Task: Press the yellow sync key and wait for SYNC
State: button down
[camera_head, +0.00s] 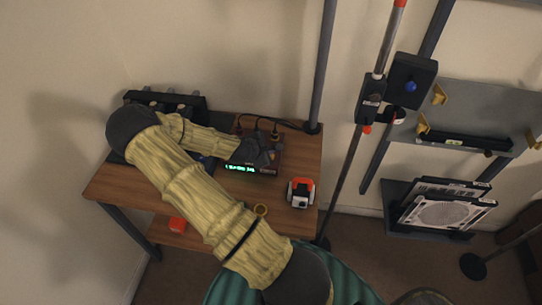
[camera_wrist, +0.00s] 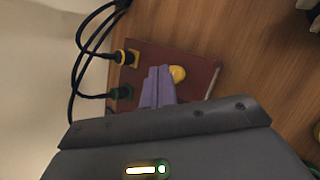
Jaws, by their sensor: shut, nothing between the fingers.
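In the head view my gripper (camera_head: 266,155) hides much of the box top, and the key does not show.
A dark post stands behind.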

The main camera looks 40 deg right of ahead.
jog(key=shift+f, duration=0.3)
jog(key=shift+f+b, duration=0.3)
jog(key=shift+f, duration=0.1)
dwell(0.6)
dwell(0.4)
jog(key=shift+r+p, duration=0.75)
jog(key=shift+r, duration=0.1)
jog(key=shift+r+p, duration=2.05)
jog(key=shift+r, duration=0.5)
